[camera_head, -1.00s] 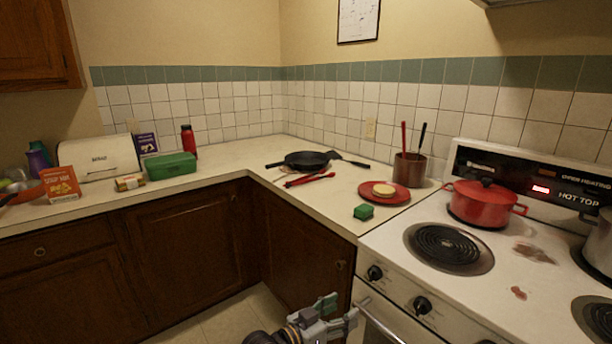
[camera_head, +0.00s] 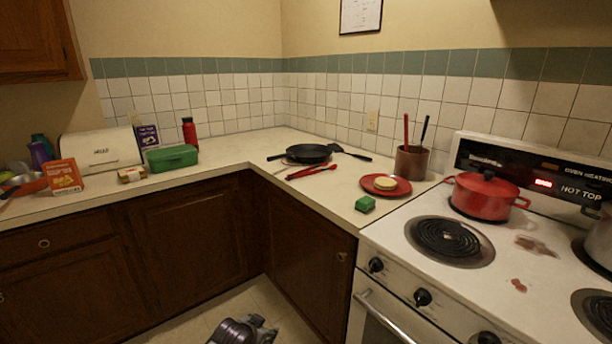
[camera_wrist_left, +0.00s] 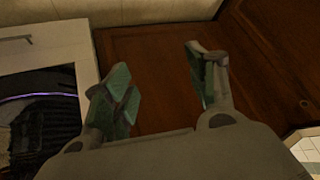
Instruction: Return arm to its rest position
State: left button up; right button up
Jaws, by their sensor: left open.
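My left gripper (camera_head: 262,328) shows at the bottom edge of the head view, low in front of the counter and above the tiled floor. Part of it is cut off by the frame. In the left wrist view its two fingers (camera_wrist_left: 165,85) are spread apart with nothing between them, so it is open and empty. The fingers are in front of the brown cabinet doors (camera_wrist_left: 155,60). My right gripper is in neither view.
The stove (camera_head: 395,236) stands at right with a red pot (camera_head: 484,198). Floor (camera_head: 285,305) below is clear.

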pick_arm(q)
jog(key=s+a+f+n+g, duration=0.1)
jog(key=s+a+f+g, duration=0.2)
jog(key=s+f, duration=0.8)
jog(key=s+a+f+n+g+y+p, duration=0.1)
jog(key=s+a+f+n+g, duration=0.1)
jog(key=s+f, duration=0.9)
jog(key=s+a, duration=0.1)
jog(key=s, duration=0.6)
jog(key=shift+s+a+n+g, duration=0.2)
jog(key=shift+s+n+g, duration=0.1)
jog(key=shift+g, duration=0.1)
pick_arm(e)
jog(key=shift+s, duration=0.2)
pick_arm(q)
jog(key=shift+s+f+p, duration=0.15)
jog(key=shift+f+p, duration=0.05)
jog(key=shift+p, duration=0.35)
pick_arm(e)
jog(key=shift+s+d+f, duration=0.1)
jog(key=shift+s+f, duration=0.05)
